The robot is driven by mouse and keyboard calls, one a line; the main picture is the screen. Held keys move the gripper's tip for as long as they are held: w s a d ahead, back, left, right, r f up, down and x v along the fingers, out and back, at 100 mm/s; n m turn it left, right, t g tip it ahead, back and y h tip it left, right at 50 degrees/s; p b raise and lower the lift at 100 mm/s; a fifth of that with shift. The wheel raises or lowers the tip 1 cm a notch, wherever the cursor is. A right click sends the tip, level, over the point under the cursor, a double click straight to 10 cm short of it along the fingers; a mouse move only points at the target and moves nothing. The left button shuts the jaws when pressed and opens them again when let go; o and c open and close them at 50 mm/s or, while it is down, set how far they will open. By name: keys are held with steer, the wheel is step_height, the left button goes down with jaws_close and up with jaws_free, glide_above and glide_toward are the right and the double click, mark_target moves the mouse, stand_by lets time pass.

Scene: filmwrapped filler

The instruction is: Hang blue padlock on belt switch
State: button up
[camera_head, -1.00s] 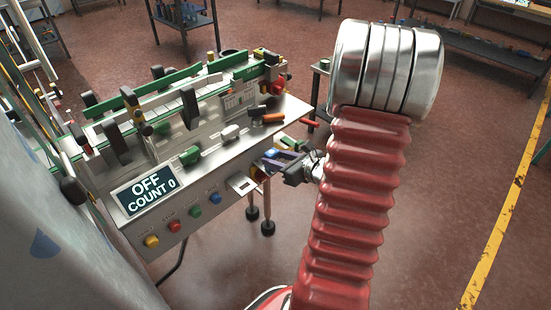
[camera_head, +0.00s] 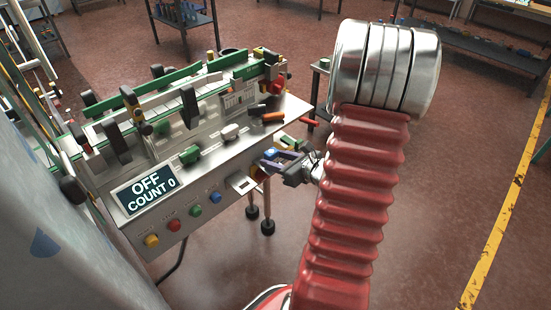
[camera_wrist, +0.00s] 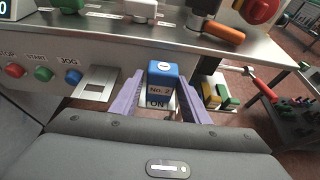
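The blue padlock (camera_wrist: 162,82) is a small blue block with a "No. 2" label, upright between the purple fingers of my gripper (camera_wrist: 164,92) in the wrist view. In the head view the padlock (camera_head: 271,154) shows at the tips of my gripper (camera_head: 277,160), just off the right front corner of the machine panel. A white "ON" marking (camera_wrist: 157,104) shows directly below the padlock. I cannot tell whether padlock and switch touch; the shackle is hidden.
The metal machine panel (camera_head: 225,168) has a display reading OFF, COUNT 0, and several coloured buttons. A square-holed bracket (camera_wrist: 97,84) juts out left of the gripper. An orange-handled tool (camera_wrist: 222,33) lies on top. Yellow and green blocks (camera_wrist: 211,96) sit right of the fingers.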

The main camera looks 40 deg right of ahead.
steer(key=o, duration=0.3)
steer(key=shift+r, duration=0.1)
steer(key=shift+o, duration=0.2)
steer(key=shift+s, duration=0.1)
steer(key=v, duration=1.3)
steer(key=shift+s, duration=0.3)
steer(key=w+a+r+n+g+y, duration=0.2)
steer(key=a+n+g+y, duration=0.15)
steer(key=a+n, duration=0.65)
steer(key=w+a+r+n+g+y, duration=0.15)
steer(key=a+n+g, duration=0.25)
steer(key=a+n, duration=0.55)
steer(key=s+a+r+n+h, duration=0.4)
steer(key=a+r+n, duration=0.5)
steer(key=n, duration=0.7)
steer(key=shift+s+a+h, duration=0.35)
steer(key=shift+a+h, duration=0.25)
steer(key=shift+a, duration=0.7)
